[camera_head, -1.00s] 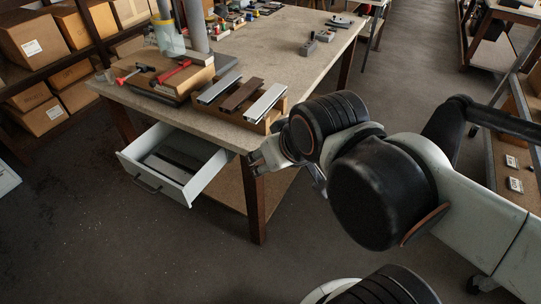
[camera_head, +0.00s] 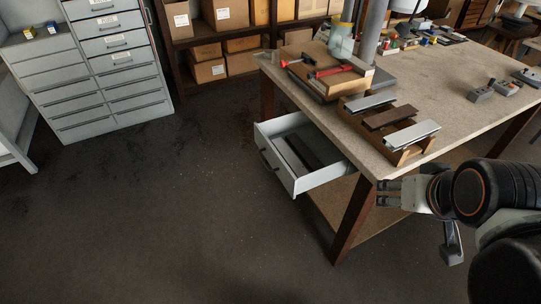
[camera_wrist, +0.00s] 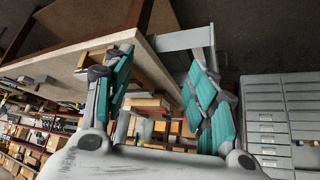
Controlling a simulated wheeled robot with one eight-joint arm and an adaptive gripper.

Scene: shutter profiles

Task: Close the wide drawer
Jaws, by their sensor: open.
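The wide drawer (camera_head: 292,182) is a white box pulled out from under the workbench (camera_head: 440,100), with a dark handle (camera_head: 267,160) on its front. Dark flat items lie inside it. My gripper (camera_head: 379,193) is to the right of the drawer, by the bench's near corner and apart from the drawer. In the wrist view my gripper (camera_wrist: 160,98) shows its two teal-padded fingers spread wide, with nothing between them. The light panel of the drawer (camera_wrist: 190,40) shows beyond the fingers there, at the bench edge.
A grey drawer cabinet (camera_head: 85,75) stands at the back left, and shelves with cardboard boxes (camera_head: 225,45) stand behind. A bench leg (camera_head: 352,222) stands between drawer and gripper. The floor (camera_head: 180,210) in front of the drawer is clear.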

